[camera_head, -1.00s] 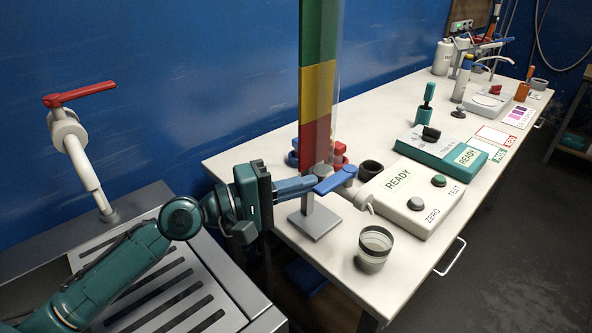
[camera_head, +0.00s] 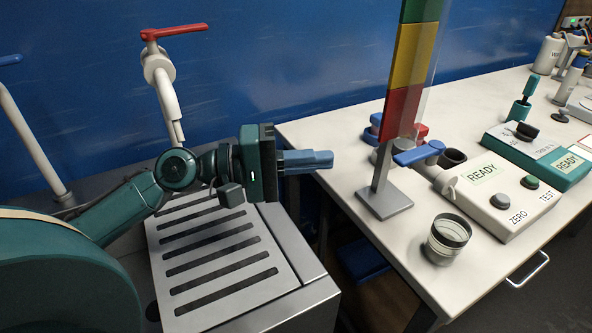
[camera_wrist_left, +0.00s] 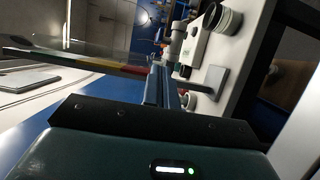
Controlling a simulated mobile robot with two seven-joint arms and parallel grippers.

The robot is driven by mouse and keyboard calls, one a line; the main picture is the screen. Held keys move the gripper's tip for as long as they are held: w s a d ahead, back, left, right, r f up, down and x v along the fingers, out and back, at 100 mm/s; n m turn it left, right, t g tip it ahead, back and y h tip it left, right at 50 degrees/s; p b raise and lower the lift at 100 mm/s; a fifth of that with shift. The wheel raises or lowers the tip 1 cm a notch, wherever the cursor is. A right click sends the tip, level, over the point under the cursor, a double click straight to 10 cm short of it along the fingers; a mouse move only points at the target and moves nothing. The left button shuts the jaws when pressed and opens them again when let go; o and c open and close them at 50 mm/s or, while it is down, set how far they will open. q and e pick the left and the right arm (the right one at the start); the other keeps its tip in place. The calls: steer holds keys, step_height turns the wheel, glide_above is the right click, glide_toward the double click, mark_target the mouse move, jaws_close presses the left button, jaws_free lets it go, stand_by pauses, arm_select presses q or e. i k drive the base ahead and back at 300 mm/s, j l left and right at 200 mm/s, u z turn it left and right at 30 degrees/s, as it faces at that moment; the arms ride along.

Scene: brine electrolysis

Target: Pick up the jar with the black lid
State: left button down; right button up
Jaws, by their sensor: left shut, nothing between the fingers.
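I cannot make out a jar with a plainly black lid. The nearest match is a clear and whitish round container with a dark band near its rim (camera_head: 447,240), upright at the near left part of the white table. It also shows in the left wrist view (camera_wrist_left: 222,20). My left gripper (camera_head: 331,160), with blue fingers, is shut and empty, left of the container and apart from it. The shut fingers also show in the left wrist view (camera_wrist_left: 160,72). My right gripper is in neither view.
A tall green, yellow and red column (camera_head: 407,70) stands on a grey plate (camera_head: 385,201) at the table's left edge, with a blue lever (camera_head: 418,153) beside it. A white READY device (camera_head: 500,210) lies behind the container. A slotted metal drainer (camera_head: 215,262) is below my left arm.

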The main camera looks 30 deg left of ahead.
mark_target(446, 240)
steer(key=k+l, duration=0.7)
steer(key=k, duration=0.2)
